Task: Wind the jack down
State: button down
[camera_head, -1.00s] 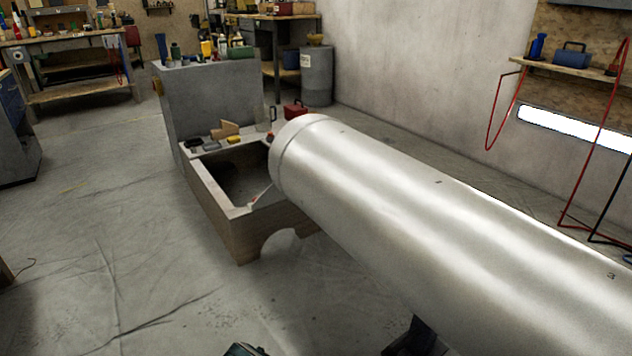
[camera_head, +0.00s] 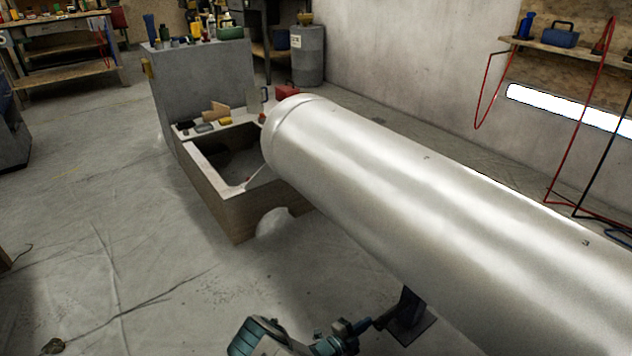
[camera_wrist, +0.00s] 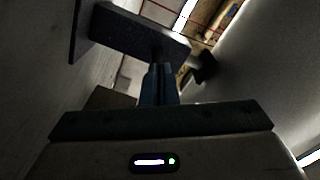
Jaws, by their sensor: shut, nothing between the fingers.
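A dark jack or stand (camera_head: 408,312) with a flat base plate stands on the floor under the big pale metal cylinder (camera_head: 430,200). Its upper part is hidden behind the cylinder. My gripper (camera_head: 372,323) is low at the bottom of the head view, just left of the jack. In the wrist view my gripper's blue-grey fingers (camera_wrist: 158,72) are together and empty, pointing at a dark block-like post (camera_wrist: 138,30), probably the jack. A small dark knob-like part (camera_wrist: 204,67) is right of the fingertips. I cannot tell whether the fingers touch the post.
An open box-like frame (camera_head: 225,208) with a notched side stands by the cylinder's far end. A grey cabinet (camera_head: 205,90) with bottles is behind it. Red and dark hoses (camera_head: 562,150) hang at right. The sheeted floor at left is mostly clear.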

jog(key=shift+s+d, duration=0.15)
jog(key=shift+s, duration=0.05)
dwell(0.7)
jog(key=shift+s+d+f+b, duration=0.2)
jog(key=shift+f+b, duration=0.25)
jog(key=shift+b, duration=0.65)
jog(key=v, duration=0.6)
jog(key=shift+w+a+f, duration=0.2)
jog(key=shift+w+a, duration=0.05)
jog(key=shift+w, duration=0.05)
